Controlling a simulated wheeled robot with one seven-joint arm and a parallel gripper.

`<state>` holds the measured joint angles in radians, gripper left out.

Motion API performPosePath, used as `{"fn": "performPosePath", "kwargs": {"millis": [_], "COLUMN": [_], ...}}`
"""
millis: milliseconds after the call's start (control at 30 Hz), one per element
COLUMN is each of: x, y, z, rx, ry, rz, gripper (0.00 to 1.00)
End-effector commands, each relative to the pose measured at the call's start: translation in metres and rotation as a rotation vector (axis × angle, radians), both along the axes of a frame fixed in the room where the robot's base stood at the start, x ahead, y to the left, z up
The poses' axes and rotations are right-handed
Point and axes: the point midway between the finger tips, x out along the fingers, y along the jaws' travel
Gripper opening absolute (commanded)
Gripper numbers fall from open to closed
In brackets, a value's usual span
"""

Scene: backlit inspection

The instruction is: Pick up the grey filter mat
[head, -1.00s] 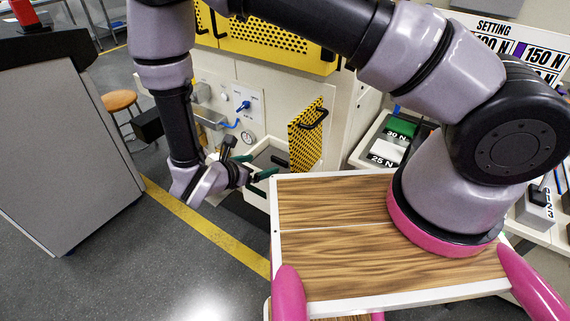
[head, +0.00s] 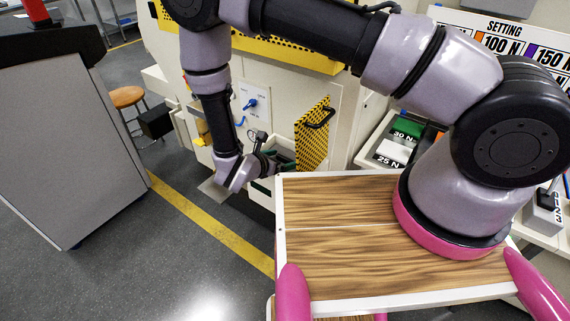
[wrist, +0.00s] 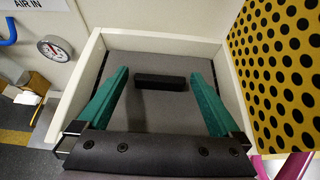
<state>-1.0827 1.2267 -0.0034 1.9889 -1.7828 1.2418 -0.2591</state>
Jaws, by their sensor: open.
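The grey filter mat (wrist: 158,112) lies flat in a white open bin (wrist: 86,62) and appears to fill its floor. A short black bar (wrist: 160,82) stands out on the mat towards its far side. My gripper (wrist: 160,76) is open, with one teal finger to the left of the bar and one to the right, both apart from it. Whether the fingers touch the mat cannot be told. In the head view my gripper (head: 283,160) is at the bin's opening, and my wrist and the bin wall hide the mat.
A yellow-and-black perforated panel (head: 312,135) stands upright at the bin's right side. A gauge (wrist: 55,48) is on the wall to the left. My wooden deck (head: 345,215) is just in front. A stool (head: 127,97) stands further left; the floor around the yellow line is clear.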

Motion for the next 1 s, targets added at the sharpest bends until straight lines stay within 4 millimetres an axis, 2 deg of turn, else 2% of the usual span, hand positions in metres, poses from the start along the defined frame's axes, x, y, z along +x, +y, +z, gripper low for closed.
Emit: {"fn": "performPosePath", "kwargs": {"millis": [100,267,300,667,833,1000], "x": [0.0,0.0,0.0,-0.002,-0.003,-0.003], "y": [0.0,0.0,0.0,0.001,0.003,0.003], "z": [0.0,0.0,0.0,0.005,0.022,0.048], "rx": [0.0,0.0,0.001,0.0,0.001,0.002], "ry": [0.0,0.0,-0.001,-0.001,-0.002,-0.001], "rz": [0.0,0.0,0.0,0.0,0.0,0.0], "gripper": [1.0,0.39,0.23,0.23,0.23,0.23]}}
